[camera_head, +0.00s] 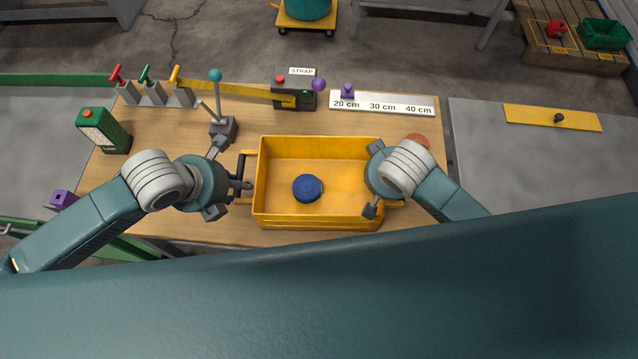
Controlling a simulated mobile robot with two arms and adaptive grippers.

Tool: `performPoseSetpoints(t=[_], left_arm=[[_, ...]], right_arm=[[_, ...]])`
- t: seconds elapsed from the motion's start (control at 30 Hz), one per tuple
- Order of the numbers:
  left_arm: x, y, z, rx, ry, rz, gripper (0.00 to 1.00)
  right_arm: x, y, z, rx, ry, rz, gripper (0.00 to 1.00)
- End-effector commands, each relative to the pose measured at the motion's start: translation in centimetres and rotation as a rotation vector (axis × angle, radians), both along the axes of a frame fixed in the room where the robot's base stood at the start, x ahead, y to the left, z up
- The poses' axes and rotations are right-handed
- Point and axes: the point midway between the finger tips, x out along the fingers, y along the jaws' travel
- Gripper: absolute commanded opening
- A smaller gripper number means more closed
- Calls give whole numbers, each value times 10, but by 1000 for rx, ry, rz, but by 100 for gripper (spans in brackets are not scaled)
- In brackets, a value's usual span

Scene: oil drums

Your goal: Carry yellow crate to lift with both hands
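The yellow crate (317,224) sits upright on the wooden table, with a round blue object (307,188) inside it. A handle (247,160) sticks out at its left end. My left gripper (240,184) is at that left handle, its dark fingers overlapping it. My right gripper (372,203) is at the crate's right end, over the rim; the arm covers most of the handle there. I cannot tell whether either gripper is closed on a handle. I cannot make out for sure which thing is the lift.
A lever with a teal knob (215,76) stands behind my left gripper. A green device (103,130) is at the table's left. The strap box (294,90) and distance scale (382,104) line the back. A grey surface (500,160) with a yellow plate (552,117) lies right.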

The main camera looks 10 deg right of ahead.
Motion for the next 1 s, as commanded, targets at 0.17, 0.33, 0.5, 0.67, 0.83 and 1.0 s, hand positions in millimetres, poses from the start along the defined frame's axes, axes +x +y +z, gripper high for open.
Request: performPoseSetpoints(t=[0.17,0.33,0.5,0.67,0.83,1.0], left_arm=[[1,-1,-4,-1,1,-1,30],[1,-1,-4,0,1,0,30],[1,-1,-4,0,1,-1,5],[1,-1,-4,0,1,-1,0],[1,-1,-4,-1,0,-1,0],[2,-2,0,-2,-2,-1,0]], right_arm=[[2,0,-5,1,-1,0,19],[2,0,-4,1,-1,0,19],[2,0,-4,1,-1,0,0],[2,0,-4,1,-2,0,0],[2,0,-4,1,-2,0,0],[3,0,0,1,-5,0,0]])
